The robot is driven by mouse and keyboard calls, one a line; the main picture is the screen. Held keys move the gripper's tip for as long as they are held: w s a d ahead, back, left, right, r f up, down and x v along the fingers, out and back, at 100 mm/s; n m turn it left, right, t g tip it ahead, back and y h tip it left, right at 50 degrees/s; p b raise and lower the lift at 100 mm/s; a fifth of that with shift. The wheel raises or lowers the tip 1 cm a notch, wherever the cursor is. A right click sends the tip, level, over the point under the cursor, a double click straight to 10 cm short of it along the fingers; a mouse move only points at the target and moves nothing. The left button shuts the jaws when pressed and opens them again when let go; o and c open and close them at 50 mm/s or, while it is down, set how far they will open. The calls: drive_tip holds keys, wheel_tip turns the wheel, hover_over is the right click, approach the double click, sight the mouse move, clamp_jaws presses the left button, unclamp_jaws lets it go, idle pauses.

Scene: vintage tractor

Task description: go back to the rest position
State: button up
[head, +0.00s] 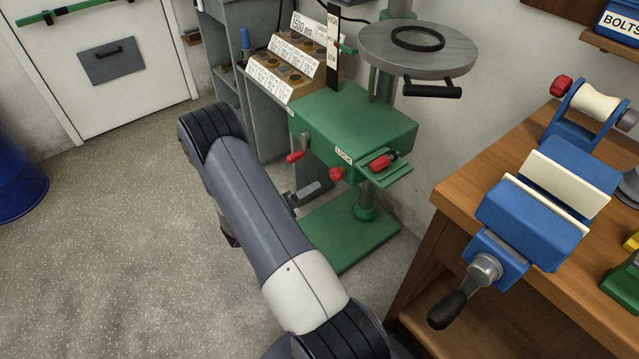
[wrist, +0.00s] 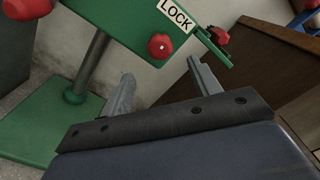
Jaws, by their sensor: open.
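My gripper (wrist: 160,72) is open and empty in the wrist view, with its two grey fingers apart. The green machine (wrist: 130,22) is beyond the fingers, with its red knob (wrist: 160,46) and LOCK label (wrist: 177,12) just above the gap between them. The rest of my gripper is hidden behind the arm. I cannot tell whether the fingers touch the machine.
A wooden bench (head: 455,195) with a blue vise (head: 530,220) and its black handle (head: 447,310) stands at the right. A round grey table (head: 385,45) rises above the green machine. A blue drum (head: 18,180) is at the far left. The speckled floor (head: 120,220) left of my arm is clear.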

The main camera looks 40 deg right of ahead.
sight(332, 177)
drive_tip(key=shift+a, duration=0.9)
drive_tip(key=d, duration=0.7)
drive_tip(key=s+d, duration=0.1)
drive_tip(key=d, duration=0.2)
drive_tip(key=shift+d, duration=0.4)
drive_tip(key=shift+a, duration=0.15)
